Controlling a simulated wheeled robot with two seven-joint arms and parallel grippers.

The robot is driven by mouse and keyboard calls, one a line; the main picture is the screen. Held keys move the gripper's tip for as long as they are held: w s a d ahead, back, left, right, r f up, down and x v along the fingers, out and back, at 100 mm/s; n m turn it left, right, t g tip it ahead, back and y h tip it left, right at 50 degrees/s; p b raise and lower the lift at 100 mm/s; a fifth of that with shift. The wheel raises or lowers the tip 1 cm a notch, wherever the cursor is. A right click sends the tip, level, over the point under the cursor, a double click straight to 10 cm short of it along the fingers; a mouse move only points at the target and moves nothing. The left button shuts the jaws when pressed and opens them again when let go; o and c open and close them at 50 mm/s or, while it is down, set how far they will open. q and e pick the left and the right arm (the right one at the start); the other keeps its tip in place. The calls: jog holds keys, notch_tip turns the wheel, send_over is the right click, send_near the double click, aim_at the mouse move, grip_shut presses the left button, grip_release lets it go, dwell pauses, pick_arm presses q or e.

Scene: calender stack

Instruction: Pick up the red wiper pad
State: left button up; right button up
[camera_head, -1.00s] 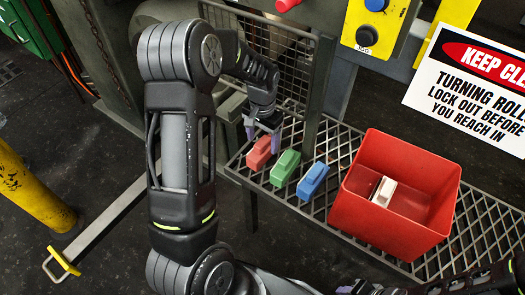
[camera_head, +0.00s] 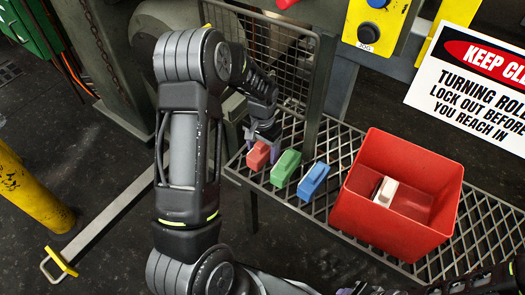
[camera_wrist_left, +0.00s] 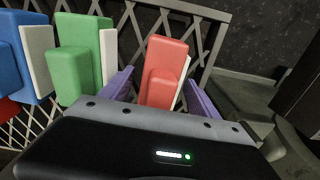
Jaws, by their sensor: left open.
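The red wiper pad (camera_head: 258,155) lies on the mesh shelf at the left end of a row of pads. My left gripper (camera_head: 262,143) is open, with its purple fingers down around the red pad. In the left wrist view the red pad (camera_wrist_left: 164,75) stands between the two fingers (camera_wrist_left: 158,90), with a gap visible on the left side. Its pale backing shows along its right edge.
A green pad (camera_head: 285,168) and a blue pad (camera_head: 313,179) lie to the right of the red one. A red bin (camera_head: 385,225) holding a white pad (camera_head: 385,191) stands farther right on the mesh shelf (camera_head: 440,262). A wire guard (camera_head: 270,55) rises behind.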

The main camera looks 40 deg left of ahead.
pick_arm(q)
jog(key=shift+c, duration=0.2)
grip_shut()
dwell(0.8)
